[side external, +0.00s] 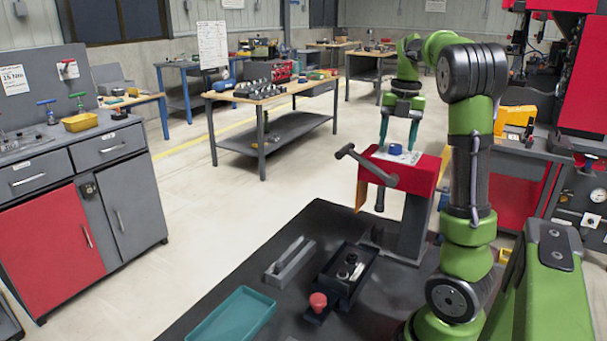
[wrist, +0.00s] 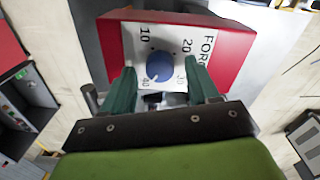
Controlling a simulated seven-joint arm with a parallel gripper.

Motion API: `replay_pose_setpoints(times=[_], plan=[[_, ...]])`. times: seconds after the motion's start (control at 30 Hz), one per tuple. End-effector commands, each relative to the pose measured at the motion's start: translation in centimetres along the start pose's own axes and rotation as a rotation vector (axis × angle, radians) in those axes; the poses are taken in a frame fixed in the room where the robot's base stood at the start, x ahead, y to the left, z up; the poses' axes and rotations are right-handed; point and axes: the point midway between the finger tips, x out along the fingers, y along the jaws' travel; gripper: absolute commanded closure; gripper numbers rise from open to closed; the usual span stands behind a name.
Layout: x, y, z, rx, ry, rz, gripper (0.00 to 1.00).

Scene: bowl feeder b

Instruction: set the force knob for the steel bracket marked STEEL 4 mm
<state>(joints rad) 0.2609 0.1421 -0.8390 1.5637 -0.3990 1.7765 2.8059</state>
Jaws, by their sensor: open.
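The blue force knob (side external: 395,149) sits on a white dial plate on top of a red box (side external: 427,171). In the wrist view the knob (wrist: 160,66) is near the picture's middle. The dial plate (wrist: 172,38) shows 10, 20, 30 and 40 around it, with part of the word FORCE cut off. A small pale mark on the knob's lower side seems to face toward 40. My gripper (side external: 397,143) is open above the box, its green fingers (wrist: 160,76) on either side of the knob; contact cannot be told. I cannot make out a bracket marked STEEL 4 mm.
A dark lever (side external: 370,168) sticks out beside the red box. Below it, the dark bench holds a teal tray (side external: 232,316), a grey slotted block (side external: 290,260), a black tray (side external: 369,277) with small parts and a red push button (side external: 318,301).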

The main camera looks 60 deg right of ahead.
Motion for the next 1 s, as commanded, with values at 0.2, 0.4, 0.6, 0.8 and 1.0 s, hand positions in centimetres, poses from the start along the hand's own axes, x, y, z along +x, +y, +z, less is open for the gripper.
replay_pose_setpoints(times=[0.2,0.4,0.6,0.8,1.0], plan=[[-4.1,0.0,0.1,0.002,-0.007,0.000,0.40],[-8.2,-0.1,0.1,0.004,-0.006,-0.002,0.40],[-10.6,-0.1,0.1,0.002,-0.003,-0.002,0.40],[-11.4,-0.1,0.0,0.001,-0.003,0.001,0.40],[-11.5,0.0,0.0,0.001,-0.002,0.001,0.40]])
